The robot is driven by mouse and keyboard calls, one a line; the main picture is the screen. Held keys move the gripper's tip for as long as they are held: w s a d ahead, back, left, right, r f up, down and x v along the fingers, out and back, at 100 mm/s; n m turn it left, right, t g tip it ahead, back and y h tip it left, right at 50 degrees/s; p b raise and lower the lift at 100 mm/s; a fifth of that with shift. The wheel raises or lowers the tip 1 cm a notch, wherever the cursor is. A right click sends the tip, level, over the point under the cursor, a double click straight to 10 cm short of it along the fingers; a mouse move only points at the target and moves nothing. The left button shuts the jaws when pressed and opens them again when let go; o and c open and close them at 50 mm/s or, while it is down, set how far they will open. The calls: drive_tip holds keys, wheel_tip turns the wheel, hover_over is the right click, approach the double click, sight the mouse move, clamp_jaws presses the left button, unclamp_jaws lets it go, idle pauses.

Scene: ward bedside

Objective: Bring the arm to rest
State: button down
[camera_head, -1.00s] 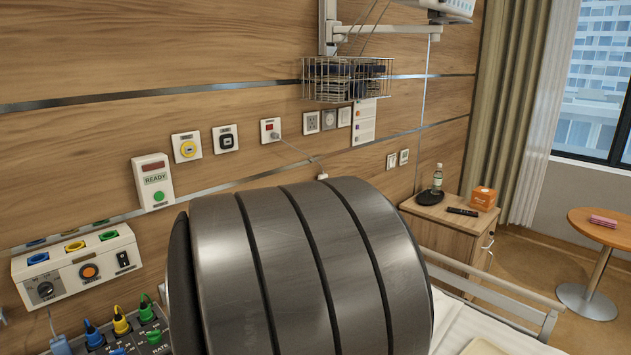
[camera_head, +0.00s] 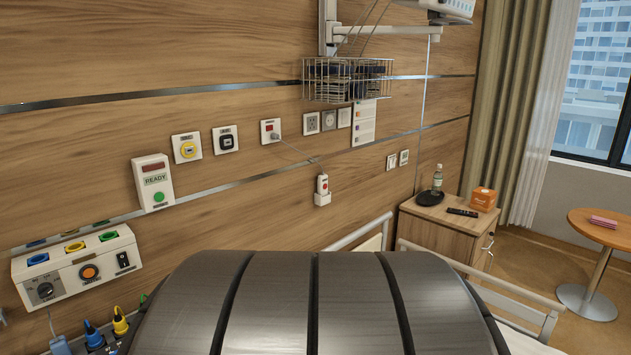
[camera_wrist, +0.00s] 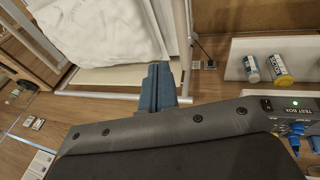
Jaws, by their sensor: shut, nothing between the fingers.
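My gripper (camera_wrist: 160,84) shows in the wrist view as two blue-grey fingers, closed together and with nothing between them. It points toward the frame edge of the bed with white bedding (camera_wrist: 105,35). In the head view my gripper is not visible. A large grey metal part of my own arm fills the bottom centre there and hides most of the bed.
In the head view, a control box (camera_head: 78,265) with coloured sockets is at left. A call handset (camera_head: 322,188) hangs on the wall. The bedside cabinet (camera_head: 447,229) holds a bottle and an orange box. A wire basket (camera_head: 346,79) hangs above.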

drive_tip(key=s+d+r+m+h, duration=0.1)
drive_tip(key=s+d+m, duration=0.3)
drive_tip(key=d, duration=0.5)
drive_tip(key=shift+s+d+m, duration=0.15)
drive_tip(key=shift+m, duration=1.15)
drive_tip(key=shift+r, duration=0.1)
